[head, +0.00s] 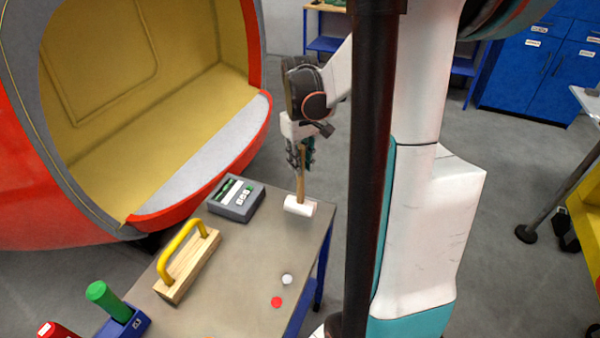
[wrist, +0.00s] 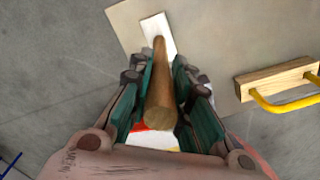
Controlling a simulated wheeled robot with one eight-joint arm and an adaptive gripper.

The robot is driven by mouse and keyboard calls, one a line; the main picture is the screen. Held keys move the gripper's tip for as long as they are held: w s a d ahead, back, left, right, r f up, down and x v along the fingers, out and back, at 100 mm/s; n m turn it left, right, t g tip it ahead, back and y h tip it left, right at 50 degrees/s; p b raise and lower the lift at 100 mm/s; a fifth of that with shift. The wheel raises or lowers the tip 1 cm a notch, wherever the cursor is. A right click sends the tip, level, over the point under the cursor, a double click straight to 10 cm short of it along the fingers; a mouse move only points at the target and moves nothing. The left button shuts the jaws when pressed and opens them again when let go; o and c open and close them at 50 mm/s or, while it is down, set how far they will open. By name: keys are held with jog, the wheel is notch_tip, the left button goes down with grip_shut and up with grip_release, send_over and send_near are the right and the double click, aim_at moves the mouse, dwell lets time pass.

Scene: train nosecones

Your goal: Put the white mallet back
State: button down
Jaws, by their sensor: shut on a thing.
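The white mallet (head: 300,206) has a white head and a wooden handle, with the handle pointing up and the head at the bottom. In the head view its head is at the far right corner of the grey table top, and I cannot tell whether it touches. My gripper (head: 301,155) is shut on the upper part of the handle. In the wrist view the handle (wrist: 160,85) runs between the teal finger pads of my gripper (wrist: 160,100). The white head (wrist: 157,27) shows beyond it.
The grey table (head: 245,265) holds a wooden block with a yellow handle (head: 188,262), a grey device (head: 236,198), a white disc (head: 287,279) and a red disc (head: 277,301). Green (head: 108,301) and red (head: 55,330) cylinders are at the near left. A red nosecone (head: 30,205) stands behind.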

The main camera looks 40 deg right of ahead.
jog(key=shift+f+b, duration=0.4)
jog(key=shift+f, duration=1.45)
jog(key=shift+f, duration=0.15)
jog(key=c, duration=1.5)
grip_release()
notch_tip(320, 180, up, 12)
jog(key=p, duration=0.3)
jog(key=shift+w, duration=0.1)
